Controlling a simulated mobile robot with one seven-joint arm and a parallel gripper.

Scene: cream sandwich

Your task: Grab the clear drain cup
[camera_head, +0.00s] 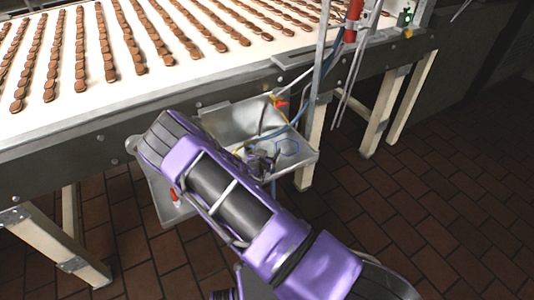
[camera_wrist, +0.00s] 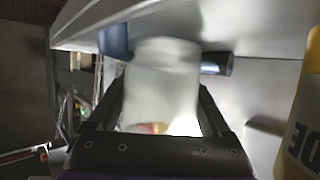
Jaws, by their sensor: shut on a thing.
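The clear drain cup (camera_wrist: 165,75) looks whitish and translucent and fills the middle of the wrist view. My gripper (camera_wrist: 160,98) has one finger on each side of it and is shut on it. A reddish-yellow patch shows through the cup's near end. In the head view my gripper (camera_head: 262,160) is over the open metal tray (camera_head: 222,112) at the side of the conveyor. My arm covers part of the tray there, and I cannot make out the cup in that view.
A yellow container with dark letters (camera_wrist: 303,115) is close at the right of the wrist view. A blue object (camera_wrist: 115,40) and a dark cylinder (camera_wrist: 217,63) are behind the cup. The conveyor (camera_head: 185,75) carries rows of brown sandwiches. Hoses and a post stand beside the tray.

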